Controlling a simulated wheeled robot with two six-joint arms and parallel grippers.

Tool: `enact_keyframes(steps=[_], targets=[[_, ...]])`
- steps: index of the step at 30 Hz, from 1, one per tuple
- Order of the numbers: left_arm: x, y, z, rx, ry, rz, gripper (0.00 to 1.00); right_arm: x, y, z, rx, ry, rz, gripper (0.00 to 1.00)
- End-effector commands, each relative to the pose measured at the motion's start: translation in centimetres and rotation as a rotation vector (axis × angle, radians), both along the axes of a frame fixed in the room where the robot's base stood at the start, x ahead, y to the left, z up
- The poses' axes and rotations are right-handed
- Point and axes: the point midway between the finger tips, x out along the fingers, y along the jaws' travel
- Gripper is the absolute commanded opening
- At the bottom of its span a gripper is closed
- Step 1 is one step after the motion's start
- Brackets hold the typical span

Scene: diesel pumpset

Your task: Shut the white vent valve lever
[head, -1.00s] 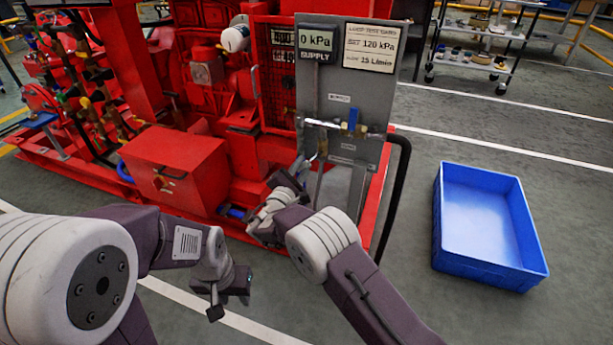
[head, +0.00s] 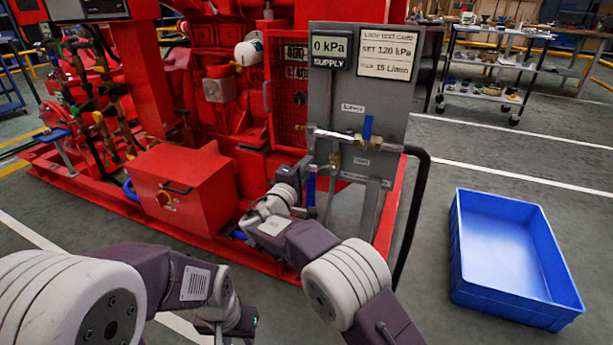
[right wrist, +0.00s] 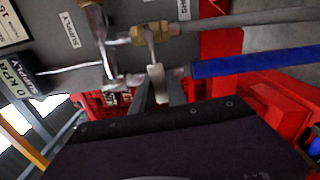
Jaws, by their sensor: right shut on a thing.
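The white vent valve lever (right wrist: 151,48) hangs from a brass valve (right wrist: 152,29) on the pipework in the right wrist view. My right gripper (right wrist: 162,78) is shut on the lever's end, which sits between its two fingers. In the head view my right gripper (head: 310,168) is at the lower left of the grey panel (head: 345,100); the lever is too small there to make out clearly. My left gripper (head: 238,322) is low in the head view, away from the panel, and its jaws are not clear.
A blue valve handle (head: 367,128) stands upright on the panel pipe. A blue bar-like piece (right wrist: 255,62) lies close to the right of my right fingers. A black hose (head: 413,215) curves down the panel's right side. A blue crate (head: 515,255) stands on the floor at right.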

Motion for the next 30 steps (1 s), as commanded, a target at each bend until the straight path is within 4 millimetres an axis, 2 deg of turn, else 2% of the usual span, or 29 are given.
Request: enact_keyframes(steps=[18,19,21,30], targets=[[0.0,0.0,-0.49,0.0,0.0,0.0,0.36,-0.04,0.08,0.09,0.035,-0.008,0.001,0.0],[0.0,0.0,-0.49,0.0,0.0,0.0,0.36,-0.04,0.08,0.09,0.034,-0.008,0.001,0.26],[0.0,0.0,-0.48,0.0,0.0,0.0,0.36,-0.03,0.07,0.11,0.034,-0.008,0.001,0.4],[0.0,0.0,-0.71,0.0,0.0,0.0,0.36,-0.17,0.1,0.09,0.034,-0.01,0.001,0.4]])
